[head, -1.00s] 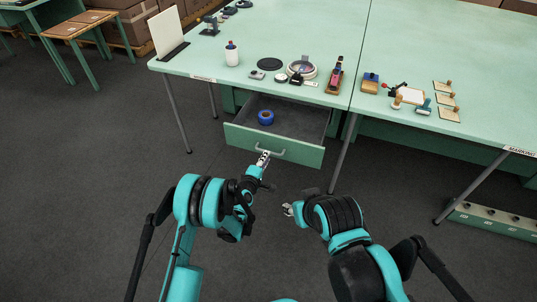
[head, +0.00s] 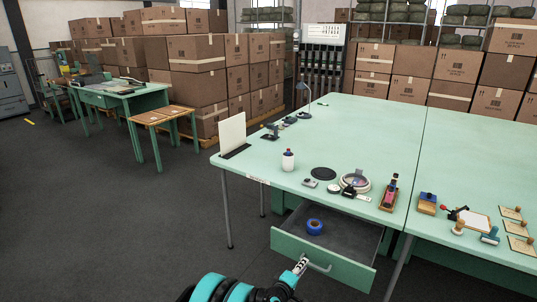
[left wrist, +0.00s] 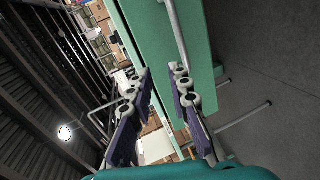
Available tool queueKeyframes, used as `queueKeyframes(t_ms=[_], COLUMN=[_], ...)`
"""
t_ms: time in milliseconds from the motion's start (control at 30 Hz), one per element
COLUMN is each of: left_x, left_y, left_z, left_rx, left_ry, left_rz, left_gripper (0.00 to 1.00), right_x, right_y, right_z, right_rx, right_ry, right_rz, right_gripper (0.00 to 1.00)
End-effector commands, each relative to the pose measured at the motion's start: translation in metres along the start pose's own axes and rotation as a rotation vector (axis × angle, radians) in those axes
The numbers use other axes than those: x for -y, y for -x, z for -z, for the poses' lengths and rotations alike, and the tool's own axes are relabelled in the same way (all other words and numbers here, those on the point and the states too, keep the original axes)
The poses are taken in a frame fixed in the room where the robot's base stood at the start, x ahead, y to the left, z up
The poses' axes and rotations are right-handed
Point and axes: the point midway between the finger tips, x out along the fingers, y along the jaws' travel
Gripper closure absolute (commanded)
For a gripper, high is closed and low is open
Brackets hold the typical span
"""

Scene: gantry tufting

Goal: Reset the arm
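My left gripper (head: 301,264) is at the left end of the handle (head: 319,267) on the open drawer (head: 338,263). In the left wrist view its two fingers (left wrist: 160,72) stand apart, with nothing clearly held between them. The handle (left wrist: 174,30) runs down towards the right fingertip; I cannot tell if they touch. A blue tape roll (head: 314,226) lies inside the drawer. My left arm enters at the bottom of the head view. My right arm and gripper are not in view.
The green table (head: 330,130) above the drawer carries a white bottle (head: 288,161), a black disc (head: 323,174) and several stamps and tools. Stacked boxes (head: 200,60) stand behind. The floor (head: 110,220) at left is clear.

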Motion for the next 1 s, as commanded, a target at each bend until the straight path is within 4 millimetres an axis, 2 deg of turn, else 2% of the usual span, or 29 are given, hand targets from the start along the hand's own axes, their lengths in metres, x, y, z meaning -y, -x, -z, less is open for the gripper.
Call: queueKeyframes(t_ms=[33,200,367,500,633,767,900,1000], left_x=[-0.018,-0.065,-0.094,-0.108,-0.111,-0.104,-0.086,-0.07], left_y=[0.012,0.06,0.119,0.179,0.24,0.302,0.37,0.413], left_z=[0.013,0.047,0.073,0.089,0.098,0.101,0.098,0.094], left_rx=[-0.007,-0.01,-0.005,0.005,0.022,0.048,0.084,0.114], left_ry=[-0.044,-0.224,-0.383,-0.514,-0.63,-0.738,-0.843,-0.909], left_rz=[0.023,0.123,0.225,0.32,0.413,0.511,0.621,0.696], left_gripper=[0.82,0.82,0.82,0.82,0.82,0.82,0.82,0.82], right_x=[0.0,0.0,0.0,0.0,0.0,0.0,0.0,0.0], right_y=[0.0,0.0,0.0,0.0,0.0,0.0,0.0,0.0], right_z=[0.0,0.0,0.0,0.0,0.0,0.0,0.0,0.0], right_rx=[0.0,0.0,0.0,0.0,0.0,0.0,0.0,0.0], right_ry=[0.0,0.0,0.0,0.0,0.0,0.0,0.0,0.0], right_rz=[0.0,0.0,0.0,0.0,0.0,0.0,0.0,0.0], right_gripper=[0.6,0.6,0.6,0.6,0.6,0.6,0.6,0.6])
